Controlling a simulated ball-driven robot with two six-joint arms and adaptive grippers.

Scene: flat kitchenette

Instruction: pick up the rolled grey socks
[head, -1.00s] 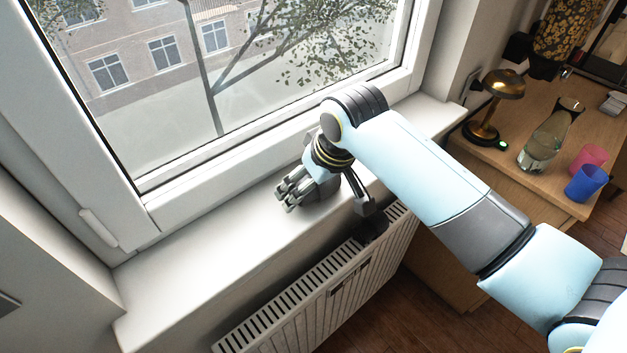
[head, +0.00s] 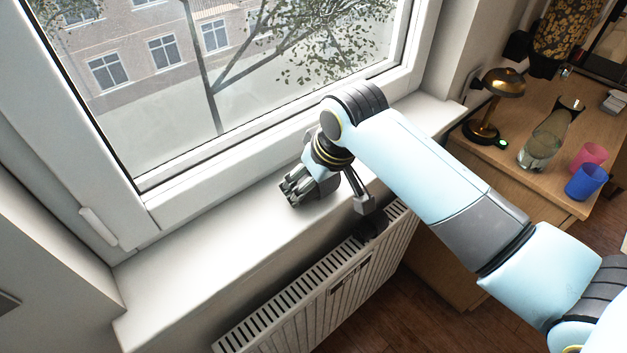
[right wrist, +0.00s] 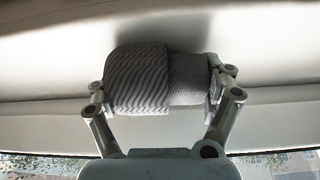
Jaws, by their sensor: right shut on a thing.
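The rolled grey socks (right wrist: 140,80) show in the right wrist view as a striped bundle lying across the space between my right gripper's two fingers. My right gripper (head: 298,194) is low over the white window sill in the head view. Its fingers press on both ends of the bundle, so it is shut on the socks. My left gripper is not in view.
The white sill (head: 190,265) is bare to the left of the gripper. The window frame (head: 280,140) rises behind it, and a radiator (head: 330,290) stands below. A wooden desk at right holds a brass lamp (head: 487,115), a carafe (head: 545,145), a blue cup (head: 585,182) and a pink cup (head: 590,156).

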